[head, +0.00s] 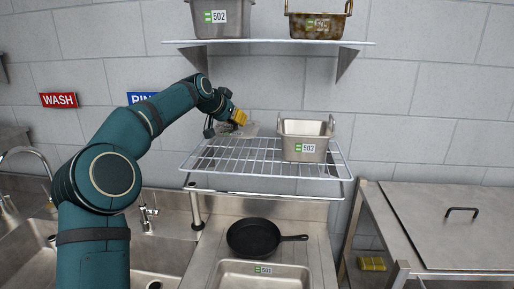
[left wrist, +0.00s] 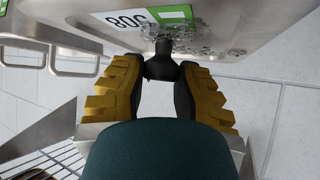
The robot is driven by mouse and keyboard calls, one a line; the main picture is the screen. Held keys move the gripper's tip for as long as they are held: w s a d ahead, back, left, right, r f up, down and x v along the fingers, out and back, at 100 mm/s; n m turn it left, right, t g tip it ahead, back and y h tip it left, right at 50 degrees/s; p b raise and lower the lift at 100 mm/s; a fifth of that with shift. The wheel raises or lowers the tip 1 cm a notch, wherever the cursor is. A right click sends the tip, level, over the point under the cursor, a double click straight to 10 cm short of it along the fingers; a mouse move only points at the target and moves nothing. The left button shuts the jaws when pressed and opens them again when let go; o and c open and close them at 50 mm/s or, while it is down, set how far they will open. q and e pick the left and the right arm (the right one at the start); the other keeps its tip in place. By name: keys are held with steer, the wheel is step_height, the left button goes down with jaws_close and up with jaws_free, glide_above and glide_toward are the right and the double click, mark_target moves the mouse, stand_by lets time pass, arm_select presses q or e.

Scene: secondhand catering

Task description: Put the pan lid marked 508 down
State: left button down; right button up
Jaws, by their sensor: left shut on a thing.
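The pan lid marked 508 (left wrist: 215,25) is a grey metal lid with a green and white label and a dark knob (left wrist: 162,62). My left gripper (left wrist: 162,75) has its yellow-padded fingers shut on that knob. In the head view my left gripper (head: 239,117) is at the back left of the wire rack (head: 215,165), near the wall. The lid (head: 243,130) shows there only in part, behind and below the fingers. I cannot tell whether it touches the rack. My right gripper is not in view.
A steel pan marked 503 (head: 305,148) stands on the rack just right of the lid. A wall shelf (head: 270,41) with two pans hangs above. A black frying pan (head: 253,238) lies below. The rack's front left is clear. Sinks (head: 160,255) are at left.

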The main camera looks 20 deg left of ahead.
mark_target(231, 129)
arm_select(q)
step_height(231, 129, down, 4)
steer(key=shift+s+f, duration=0.15)
steer(key=shift+f, duration=2.15)
steer(key=c, duration=0.8)
jaws_free()
steer(key=shift+f, duration=0.1)
